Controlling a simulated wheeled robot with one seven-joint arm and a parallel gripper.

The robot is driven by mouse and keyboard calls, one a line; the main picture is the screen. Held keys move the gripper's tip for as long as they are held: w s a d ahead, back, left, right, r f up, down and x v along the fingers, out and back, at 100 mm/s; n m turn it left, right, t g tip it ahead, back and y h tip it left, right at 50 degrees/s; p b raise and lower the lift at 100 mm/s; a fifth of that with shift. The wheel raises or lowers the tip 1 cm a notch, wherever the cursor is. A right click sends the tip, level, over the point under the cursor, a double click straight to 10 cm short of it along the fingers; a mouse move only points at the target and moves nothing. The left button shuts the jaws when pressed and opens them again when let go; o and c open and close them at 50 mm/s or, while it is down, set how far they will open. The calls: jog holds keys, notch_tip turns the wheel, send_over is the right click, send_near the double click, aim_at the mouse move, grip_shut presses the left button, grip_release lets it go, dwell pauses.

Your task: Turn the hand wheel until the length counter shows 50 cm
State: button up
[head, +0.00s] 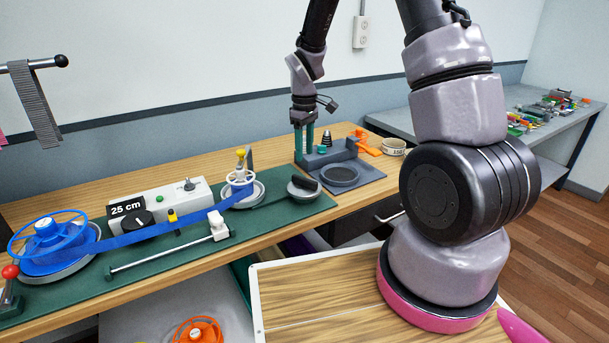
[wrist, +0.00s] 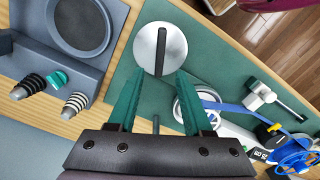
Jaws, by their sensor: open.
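The length counter (head: 127,208) reads 25 cm in the head view. A blue strap (head: 150,233) runs from the blue spool (head: 50,240) to this wheel. My gripper (head: 304,151) is open and empty, pointing down near the back of the bench, right of the wheel. In the wrist view my gripper (wrist: 157,80) has its teal fingers apart. The white wheel (wrist: 184,106) is partly hidden behind the right finger.
A round grey disc with a black handle (head: 303,187) is at the board's right end. A grey tray (head: 341,176) with striped cones stands beyond it. A red-knobbed lever (head: 10,272) is far left.

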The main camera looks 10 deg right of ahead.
aim_at(305, 178)
notch_tip(305, 178, down, 9)
jog(key=shift+r, duration=0.15)
dwell(0.4)
grip_shut()
